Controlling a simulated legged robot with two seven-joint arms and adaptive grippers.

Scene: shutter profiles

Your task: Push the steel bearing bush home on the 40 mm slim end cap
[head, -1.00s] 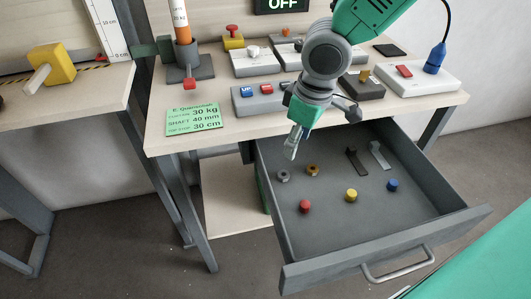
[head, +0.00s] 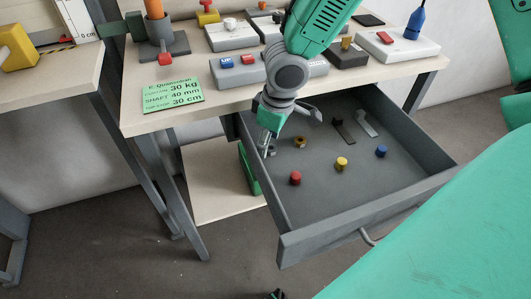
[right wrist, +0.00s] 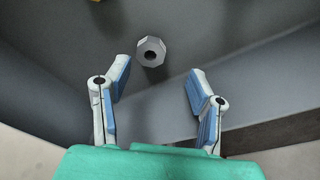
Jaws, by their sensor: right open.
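The steel bearing bush (head: 272,151) appears to be the grey hollow nut-like piece on the floor of the open drawer, near its left wall. My right gripper (head: 267,146) points down at it and partly covers it in the head view. In the right wrist view the bush (right wrist: 151,40) lies beyond and between the parted fingertips of the open gripper (right wrist: 158,72), touching neither. I cannot tell which piece is the 40 mm slim end cap. My left gripper is not in view.
The bench above carries a green sign (head: 172,94), an orange post (head: 155,30) and switch boxes.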

